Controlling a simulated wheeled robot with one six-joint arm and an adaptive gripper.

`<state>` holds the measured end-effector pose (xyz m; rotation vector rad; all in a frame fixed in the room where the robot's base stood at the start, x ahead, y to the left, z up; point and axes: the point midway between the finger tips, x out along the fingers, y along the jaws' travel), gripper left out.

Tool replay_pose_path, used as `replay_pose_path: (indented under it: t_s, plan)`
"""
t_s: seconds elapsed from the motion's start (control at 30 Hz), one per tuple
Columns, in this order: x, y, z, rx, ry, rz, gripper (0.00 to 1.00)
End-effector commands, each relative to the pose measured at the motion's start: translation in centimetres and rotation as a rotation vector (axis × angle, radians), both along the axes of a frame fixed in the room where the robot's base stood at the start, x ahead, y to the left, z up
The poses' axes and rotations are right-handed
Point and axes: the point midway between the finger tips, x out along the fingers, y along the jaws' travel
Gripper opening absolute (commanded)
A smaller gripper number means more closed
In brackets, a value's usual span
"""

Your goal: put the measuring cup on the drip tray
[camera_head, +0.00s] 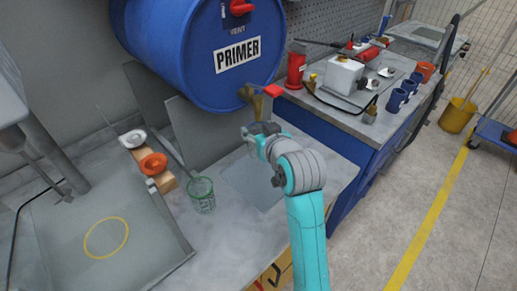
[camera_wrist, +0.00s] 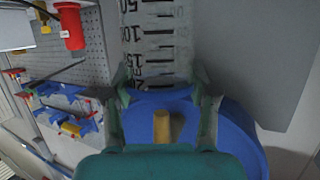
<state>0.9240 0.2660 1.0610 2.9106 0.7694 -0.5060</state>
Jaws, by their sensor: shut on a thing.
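My gripper (camera_head: 262,130) is below the brass tap (camera_head: 256,103) of the blue drum, above the bench. In the wrist view my gripper (camera_wrist: 162,92) has its two fingers on either side of a pale measuring cup (camera_wrist: 155,40) with dark marks such as 50 and 100. The gripper is shut on this cup; its far end is out of frame. In the head view the cup is mostly hidden at the gripper, and I cannot tell its fill. A flat grey plate (camera_head: 240,180), apparently the drip tray, lies on the bench below the gripper.
The blue PRIMER drum (camera_head: 190,50) hangs close over the gripper. A panel with a yellow ring (camera_head: 106,237) lies at the left.

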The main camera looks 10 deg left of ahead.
Motion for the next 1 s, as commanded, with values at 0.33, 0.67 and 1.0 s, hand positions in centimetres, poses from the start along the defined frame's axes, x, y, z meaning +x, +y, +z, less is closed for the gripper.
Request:
replay_pose_path:
  t_s: [0.33, 0.67, 1.0]
  plan:
    - [-0.2, -0.3, -3.4, -0.002, 0.006, -0.002, 0.24]
    - [0.0, 0.0, -7.0, -0.002, 0.006, 0.0, 0.24]
    - [0.1, 0.0, -7.3, -0.002, 0.005, -0.001, 0.24]
